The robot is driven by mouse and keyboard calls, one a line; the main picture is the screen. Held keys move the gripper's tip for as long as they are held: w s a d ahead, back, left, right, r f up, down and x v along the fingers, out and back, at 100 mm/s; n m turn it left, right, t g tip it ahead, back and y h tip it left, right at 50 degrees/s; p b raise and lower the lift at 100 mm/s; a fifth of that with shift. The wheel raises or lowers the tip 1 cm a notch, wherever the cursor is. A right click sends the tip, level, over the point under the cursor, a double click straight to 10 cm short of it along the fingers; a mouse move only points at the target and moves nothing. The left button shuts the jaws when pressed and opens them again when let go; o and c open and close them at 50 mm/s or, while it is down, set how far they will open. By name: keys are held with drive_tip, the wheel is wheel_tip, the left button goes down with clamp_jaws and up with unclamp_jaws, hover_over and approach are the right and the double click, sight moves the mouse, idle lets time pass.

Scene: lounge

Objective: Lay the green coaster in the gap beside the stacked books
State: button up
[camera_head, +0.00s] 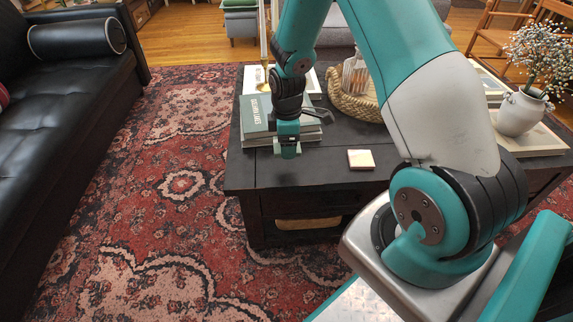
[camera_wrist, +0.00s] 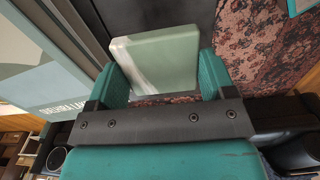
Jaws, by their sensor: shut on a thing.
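The green coaster (camera_wrist: 165,60) is a pale green square with a whitish streak. In the wrist view it sits between the two teal fingers of my gripper (camera_wrist: 160,78), which is shut on it. In the head view my gripper (camera_head: 288,150) is at the near side of the stacked books (camera_head: 256,113), over the front left of the dark table (camera_head: 300,174). The coaster is hard to make out there against the teal fingers. The books have green covers and also show at the left of the wrist view (camera_wrist: 40,75).
A pale pinkish square block (camera_head: 360,159) lies on the table to the right of my gripper. A woven tray (camera_head: 352,102) with glassware stands behind it, and a white vase of flowers (camera_head: 520,112) stands at the right. Bare tabletop lies between the books and the block.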

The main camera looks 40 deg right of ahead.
sight(287, 166)
drive_tip(key=shift+f+b, duration=0.8)
drive_tip(key=shift+f, duration=2.65)
drive_tip(key=shift+f, duration=0.2)
drive_tip(key=o, duration=1)
wheel_tip(287, 166, up, 12)
drive_tip(key=p, duration=0.3)
drive_tip(key=shift+w+r+p, duration=0.1)
drive_tip(key=shift+p, duration=0.3)
drive_tip(key=s+a+r+m+y, duration=0.1)
drive_tip(key=s+a+r, duration=0.3)
drive_tip(key=a+r, duration=0.4)
drive_tip(key=s+a+r+m+y, duration=0.1)
drive_tip(key=s+a+r, duration=0.3)
drive_tip(key=a+r, duration=0.3)
drive_tip(key=s+a+r+m+y, duration=0.1)
drive_tip(key=s+a+r, duration=0.2)
drive_tip(key=s, duration=0.4)
drive_tip(key=s+a+r+m+y, duration=0.1)
drive_tip(key=s+a+r, duration=0.3)
drive_tip(key=s, duration=0.3)
drive_tip(key=shift+s+a+r, duration=0.15)
drive_tip(key=shift+a+r, duration=0.15)
drive_tip(key=shift+a, duration=0.05)
